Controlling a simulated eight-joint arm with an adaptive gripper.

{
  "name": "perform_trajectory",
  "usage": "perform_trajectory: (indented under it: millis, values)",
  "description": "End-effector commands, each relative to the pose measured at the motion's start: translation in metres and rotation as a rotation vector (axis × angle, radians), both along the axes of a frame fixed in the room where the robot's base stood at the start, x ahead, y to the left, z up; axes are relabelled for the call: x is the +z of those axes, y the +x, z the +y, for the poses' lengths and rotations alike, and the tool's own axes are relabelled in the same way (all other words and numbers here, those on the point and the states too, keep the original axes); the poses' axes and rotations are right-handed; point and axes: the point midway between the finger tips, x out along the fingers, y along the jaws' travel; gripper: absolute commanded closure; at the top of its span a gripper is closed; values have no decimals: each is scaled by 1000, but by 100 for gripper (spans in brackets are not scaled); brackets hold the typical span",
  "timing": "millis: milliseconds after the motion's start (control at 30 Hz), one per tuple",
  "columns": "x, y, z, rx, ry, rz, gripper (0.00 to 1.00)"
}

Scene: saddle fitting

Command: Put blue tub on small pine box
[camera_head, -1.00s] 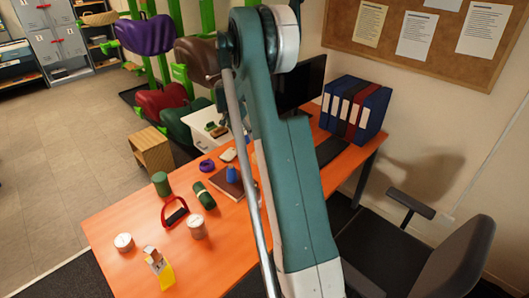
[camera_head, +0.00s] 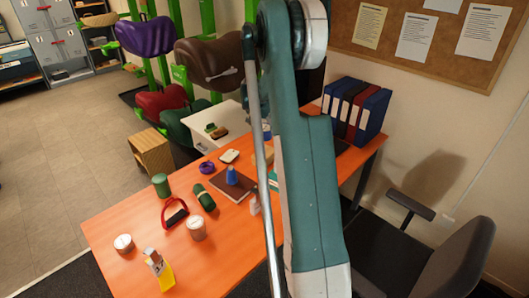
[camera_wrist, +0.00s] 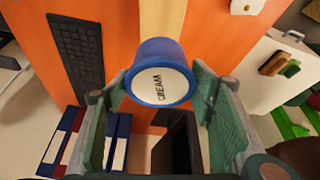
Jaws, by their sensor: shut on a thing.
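The blue tub (camera_wrist: 160,60), with a white lid marked CREAM, sits between the fingers of my gripper (camera_wrist: 160,84) in the wrist view. The gripper is shut on it. In the head view a small blue and white patch at the arm's left edge (camera_head: 266,131) looks like the tub; my arm hides most of that area. A pale pine piece (camera_wrist: 162,16) shows just beyond the tub in the wrist view, over the orange desk; it may be the small pine box. Its full shape and its gap to the tub are hidden.
The orange desk (camera_head: 232,262) holds a green tin (camera_head: 161,184), white tubs, a carton and a blue bottle on a brown book (camera_head: 222,188). A keyboard (camera_wrist: 76,60) and binders (camera_head: 360,110) are near. A wooden crate (camera_head: 153,151) stands beyond the desk.

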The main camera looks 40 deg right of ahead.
Motion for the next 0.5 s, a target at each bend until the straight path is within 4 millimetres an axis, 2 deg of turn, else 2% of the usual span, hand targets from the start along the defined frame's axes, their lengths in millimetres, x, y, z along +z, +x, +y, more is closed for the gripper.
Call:
perform_trajectory:
  millis: [167,500]
  values:
    - [-15,0,0,0,0,0,63]
    - [-57,0,0,0,0,0,63]
